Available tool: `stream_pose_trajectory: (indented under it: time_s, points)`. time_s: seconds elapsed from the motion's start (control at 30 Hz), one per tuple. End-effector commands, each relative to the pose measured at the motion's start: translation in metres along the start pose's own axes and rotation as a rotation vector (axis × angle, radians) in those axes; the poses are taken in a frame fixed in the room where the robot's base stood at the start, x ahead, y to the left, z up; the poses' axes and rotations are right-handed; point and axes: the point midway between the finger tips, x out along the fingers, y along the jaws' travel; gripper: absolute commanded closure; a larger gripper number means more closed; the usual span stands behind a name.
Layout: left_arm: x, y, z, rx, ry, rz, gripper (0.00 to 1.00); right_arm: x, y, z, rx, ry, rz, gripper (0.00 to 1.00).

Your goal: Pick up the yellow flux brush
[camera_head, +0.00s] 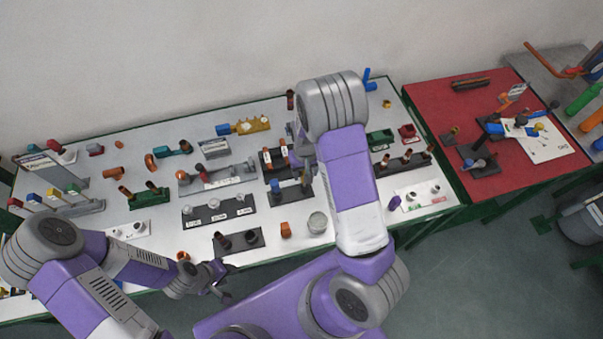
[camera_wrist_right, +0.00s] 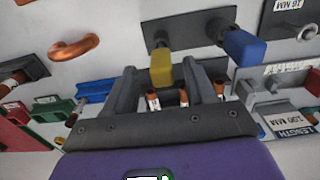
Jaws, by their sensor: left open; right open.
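The yellow flux brush, seen as a yellow block-like handle (camera_wrist_right: 161,68), stands on a dark base plate (camera_wrist_right: 190,22) in the right wrist view. A blue handle (camera_wrist_right: 245,47) stands on the same plate to its right. My right gripper (camera_wrist_right: 158,75) is open, with one finger on each side of the yellow handle in the picture. I cannot tell whether they touch it. In the head view the right arm partly hides this spot, and the blue handle (camera_head: 276,187) shows at its left. My left gripper (camera_head: 220,279) is open and empty near the table's front edge.
The grey table (camera_head: 140,262) is crowded with racks, fittings and small parts. A red-topped table (camera_head: 450,115) stands at the right. Floor is clear in front.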

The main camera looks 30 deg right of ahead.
Motion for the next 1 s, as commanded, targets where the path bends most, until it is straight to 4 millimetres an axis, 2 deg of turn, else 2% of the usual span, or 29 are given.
stream_pose_trajectory:
  time_s: [0.33,0.47,0.67,0.9,0.97,1.0]
  points:
    - [0.0,0.0,0.0,0.0,0.0,0.0,0.57,0.049,-0.002,-0.001,0.001,-0.002,0.0,0.45]
    - [0.0,0.0,0.0,0.0,0.0,0.0,0.57,0.056,-0.003,-0.001,0.001,0.001,-0.001,0.45]
    - [0.0,0.0,0.0,0.0,0.0,0.0,0.57,0.056,-0.003,-0.001,0.001,0.001,-0.001,0.45]
    - [0.0,0.0,0.0,0.0,0.0,0.0,0.57,0.056,-0.003,-0.001,0.0,0.001,-0.001,0.81]
    - [0.0,0.0,0.0,0.0,0.0,0.0,0.57,0.056,-0.003,-0.001,0.0,0.001,-0.001,0.91]
    - [0.0,0.0,0.0,0.0,0.0,0.0,0.57,0.056,-0.003,-0.001,0.0,0.001,-0.001,0.92]
